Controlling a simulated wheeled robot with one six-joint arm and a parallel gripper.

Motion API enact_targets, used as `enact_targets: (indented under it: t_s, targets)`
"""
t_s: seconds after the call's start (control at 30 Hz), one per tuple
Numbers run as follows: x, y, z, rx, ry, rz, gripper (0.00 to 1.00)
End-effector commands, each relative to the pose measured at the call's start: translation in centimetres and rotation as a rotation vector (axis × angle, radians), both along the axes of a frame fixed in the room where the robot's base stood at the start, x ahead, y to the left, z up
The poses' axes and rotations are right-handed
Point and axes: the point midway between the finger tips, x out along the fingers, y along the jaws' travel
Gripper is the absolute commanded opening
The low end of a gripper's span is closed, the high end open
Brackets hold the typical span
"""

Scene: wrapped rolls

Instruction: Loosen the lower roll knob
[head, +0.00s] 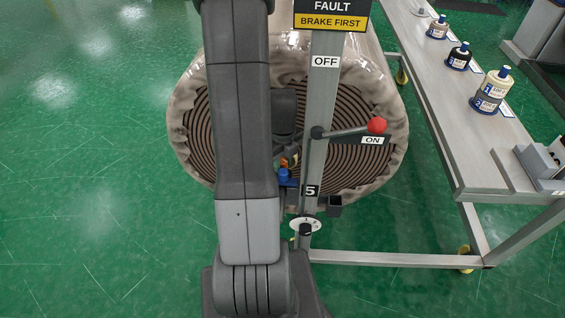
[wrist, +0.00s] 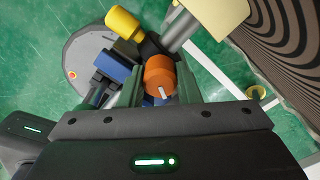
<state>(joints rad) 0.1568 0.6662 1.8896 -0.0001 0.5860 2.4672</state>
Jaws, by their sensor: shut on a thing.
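In the wrist view, an orange round knob (wrist: 159,70) with a white pointer mark sits between the two fingers of my gripper (wrist: 160,84). The fingers are shut on its sides. The knob is on a dark mount beside a grey rod. In the head view my arm hides most of the gripper, and only a small bit of orange shows beside the post. The wrapped roll (head: 352,162), with its brown spiral end, stands behind the arm and post. I cannot tell from the frames whether the knob has turned.
A grey post (head: 320,100) carries a "FAULT BRAKE FIRST" sign (head: 331,14) and a red-tipped lever (head: 376,126) beside the "ON" label. A yellow knob (wrist: 122,22) and blue parts (wrist: 112,68) lie close to my fingers. A bench (head: 440,110) with bottles stands right; green floor is clear left.

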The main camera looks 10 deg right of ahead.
Motion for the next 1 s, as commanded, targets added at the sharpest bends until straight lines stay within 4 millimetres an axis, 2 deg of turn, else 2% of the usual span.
enact_targets:
  t_s: [0.33,0.37,0.47,0.8,1.0]
  targets:
    - [0.0,0.0,0.0,0.000,-0.001,0.020,0.07]
    - [0.0,0.0,0.0,0.000,-0.001,0.020,0.32]
    - [0.0,0.0,0.0,0.000,-0.001,0.020,0.51]
    - [0.0,0.0,0.2,0.000,-0.001,0.019,0.52]
    - [0.1,0.0,2.2,-0.001,-0.004,0.019,0.52]
